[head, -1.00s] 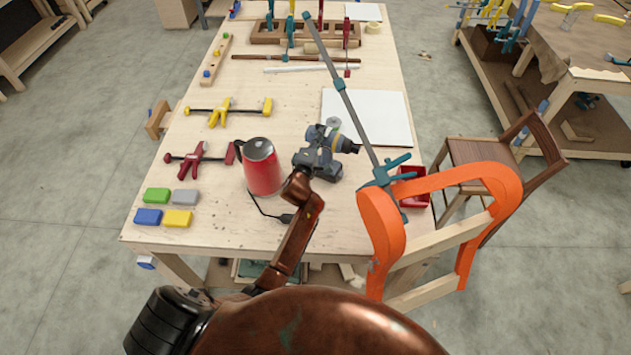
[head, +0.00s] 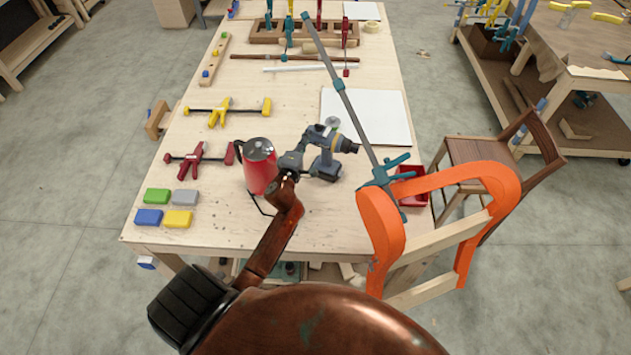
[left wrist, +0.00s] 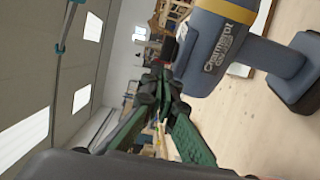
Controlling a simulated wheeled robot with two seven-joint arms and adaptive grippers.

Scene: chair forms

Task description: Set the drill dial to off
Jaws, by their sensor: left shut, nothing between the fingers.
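The drill (head: 329,145) stands upright on the workbench, grey-blue with a yellow band, its chuck pointing right. In the left wrist view the drill's lettered body (left wrist: 226,45) fills the upper right, with its battery base at the right edge. I cannot make out the dial or its setting. My left gripper (head: 294,158) is just left of the drill, between it and the red kettle. In the left wrist view its green fingers (left wrist: 160,90) are closed together and empty, beside the drill's rear body. Whether they touch it is unclear. My right gripper is not in view.
The red kettle (head: 260,168) stands close left of my gripper, partly behind it. A long bar clamp (head: 347,104) slants past the drill's right side to an orange chair form (head: 440,200). A white sheet (head: 385,118) lies behind. The bench front is mostly clear.

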